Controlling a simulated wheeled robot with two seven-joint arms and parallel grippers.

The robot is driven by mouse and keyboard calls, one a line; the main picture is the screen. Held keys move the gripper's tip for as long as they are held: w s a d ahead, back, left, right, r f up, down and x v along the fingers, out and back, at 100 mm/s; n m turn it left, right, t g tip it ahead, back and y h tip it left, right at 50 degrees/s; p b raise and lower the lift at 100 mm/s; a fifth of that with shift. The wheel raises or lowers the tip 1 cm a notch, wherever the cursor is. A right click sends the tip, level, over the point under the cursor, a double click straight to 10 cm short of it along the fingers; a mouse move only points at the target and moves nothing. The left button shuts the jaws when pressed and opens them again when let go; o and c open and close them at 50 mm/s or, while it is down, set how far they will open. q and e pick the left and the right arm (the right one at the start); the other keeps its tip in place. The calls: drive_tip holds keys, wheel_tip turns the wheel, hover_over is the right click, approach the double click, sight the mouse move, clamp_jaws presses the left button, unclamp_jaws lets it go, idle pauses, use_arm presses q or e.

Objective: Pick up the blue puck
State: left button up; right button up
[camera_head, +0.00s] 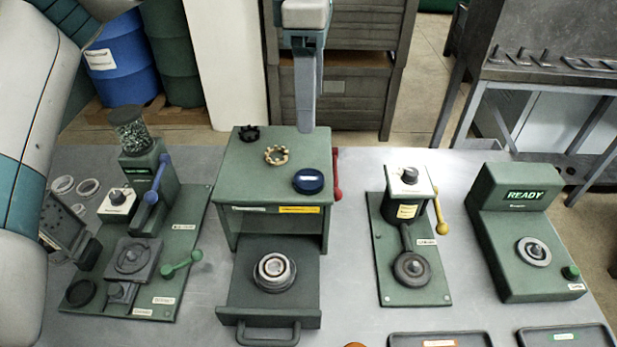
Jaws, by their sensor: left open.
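The blue puck (308,181) is a short dark-blue disc. It lies flat at the right front of the top of a green box stand (240,178). My left gripper (305,128) points down at the top middle of the view. Its fingers show edge-on, one in front of the other, so the gap between them is hidden. It is open, and its tips appear above and behind the puck, apart from it. Nothing shows between the fingers. My right gripper is not in view.
A brass toothed ring (276,155) and a black toothed ring (249,133) share the stand's top with the puck. A red lever (337,180) is on its right side. Green machines stand left and right. An open drawer (240,290) holds a metal ring piece (273,271).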

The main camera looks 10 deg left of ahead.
use_arm(q)
drive_tip(key=p, duration=0.4)
hover_over(309, 178)
wheel_tip(309, 178, down, 10)
drive_tip(key=shift+s+d+r, duration=0.1)
drive_tip(key=shift+r, duration=0.15)
drive_tip(key=shift+f, duration=0.5)
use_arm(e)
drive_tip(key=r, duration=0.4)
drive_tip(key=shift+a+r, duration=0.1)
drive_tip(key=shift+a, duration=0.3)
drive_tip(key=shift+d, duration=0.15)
use_arm(q)
drive_tip(key=shift+f+p, duration=0.95)
drive_tip(key=shift+p, duration=0.2)
wheel_tip(309, 178, down, 2)
drive_tip(key=shift+p, duration=0.6)
drive_tip(key=shift+f, duration=0.65)
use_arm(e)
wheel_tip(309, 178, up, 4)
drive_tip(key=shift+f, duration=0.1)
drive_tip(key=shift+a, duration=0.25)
